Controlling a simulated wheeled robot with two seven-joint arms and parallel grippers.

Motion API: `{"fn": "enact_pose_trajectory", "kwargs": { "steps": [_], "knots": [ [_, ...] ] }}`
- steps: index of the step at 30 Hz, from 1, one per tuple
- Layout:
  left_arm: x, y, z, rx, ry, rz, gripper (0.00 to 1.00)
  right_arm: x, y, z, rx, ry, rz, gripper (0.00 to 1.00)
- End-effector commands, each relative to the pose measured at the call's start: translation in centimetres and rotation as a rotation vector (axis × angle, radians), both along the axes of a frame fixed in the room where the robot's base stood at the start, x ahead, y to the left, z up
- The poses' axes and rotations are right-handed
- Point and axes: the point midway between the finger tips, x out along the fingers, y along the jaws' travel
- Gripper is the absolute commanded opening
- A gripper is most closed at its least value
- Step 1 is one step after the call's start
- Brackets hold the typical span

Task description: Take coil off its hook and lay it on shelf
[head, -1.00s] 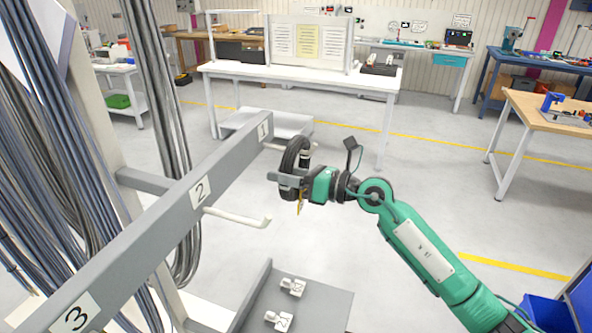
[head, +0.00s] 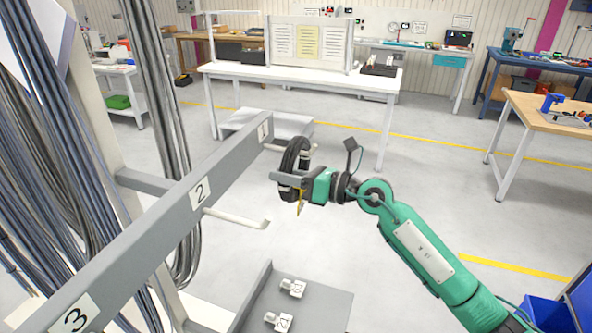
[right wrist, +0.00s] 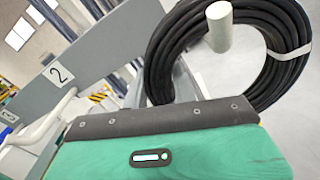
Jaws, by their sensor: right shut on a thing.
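The black cable coil (head: 291,156) is at hook 1 (head: 274,147) on the grey numbered rail (head: 170,215). In the right wrist view the coil (right wrist: 163,65) is a thick ring with a white tie. The round white end of the hook (right wrist: 218,28) shows in front of the ring; whether it still passes through the coil is hard to tell. My right gripper (head: 287,183) is shut on the lower part of the coil; its fingertips are partly hidden. A grey shelf (head: 325,306) lies below the rail in front. My left gripper is not in view.
Empty hook 2 (head: 238,218) sticks out between the coil and the grey shelf. Two small white labelled pieces (head: 292,287) sit on that shelf. Grey cable bundles (head: 158,110) hang behind the rail. Open floor lies right of the rail, before a white table (head: 300,76).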

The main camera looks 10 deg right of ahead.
Motion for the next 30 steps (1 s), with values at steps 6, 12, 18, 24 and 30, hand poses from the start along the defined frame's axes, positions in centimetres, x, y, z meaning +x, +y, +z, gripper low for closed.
{"fn": "enact_pose_trajectory", "kwargs": {
  "steps": [6,12,18,24,30],
  "knots": [
    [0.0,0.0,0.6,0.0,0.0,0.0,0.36,0.0,0.0,0.8,0.0,-0.003,-0.001,0.0],
    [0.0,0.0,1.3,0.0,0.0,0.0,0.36,0.0,0.0,1.6,0.001,-0.003,-0.001,0.0],
    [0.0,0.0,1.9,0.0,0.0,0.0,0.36,0.0,-0.1,2.4,0.001,-0.003,-0.001,0.0],
    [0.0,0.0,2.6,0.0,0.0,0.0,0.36,0.1,-0.1,3.1,0.001,-0.004,-0.001,0.0],
    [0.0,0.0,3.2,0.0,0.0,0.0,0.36,0.1,-0.1,3.9,0.001,-0.004,-0.001,0.0]
  ]
}}
